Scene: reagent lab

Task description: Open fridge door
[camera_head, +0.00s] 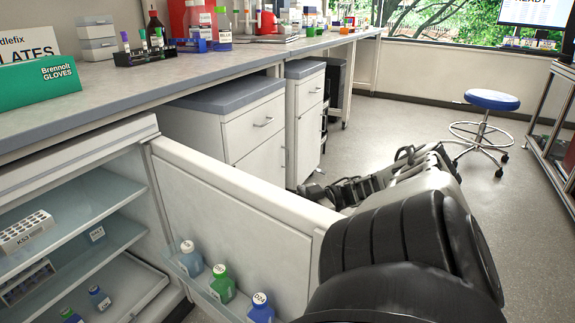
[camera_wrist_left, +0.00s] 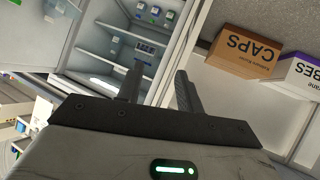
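The small white fridge stands under the bench at the left of the head view, with its shelves (camera_head: 75,205) exposed. Its door (camera_head: 235,215) stands wide open, swung to the right, with bottles in its inner rack. My right arm comes in from the lower right, and its dark gripper (camera_head: 322,193) is at the outer side of the door, near the top edge. The door hides part of it, so its fingers are unclear. My left gripper (camera_wrist_left: 158,88) shows only in the left wrist view, its two fingers apart and nothing between them. Open shelves (camera_wrist_left: 125,45) show beyond it.
The bench (camera_head: 200,70) above the fridge holds a green glove box (camera_head: 45,84), a tube rack (camera_head: 146,55) and bottles. Drawer cabinets (camera_head: 235,125) stand behind the door. A blue stool (camera_head: 491,100) stands on open floor. A CAPS box (camera_wrist_left: 243,50) shows in the wrist view.

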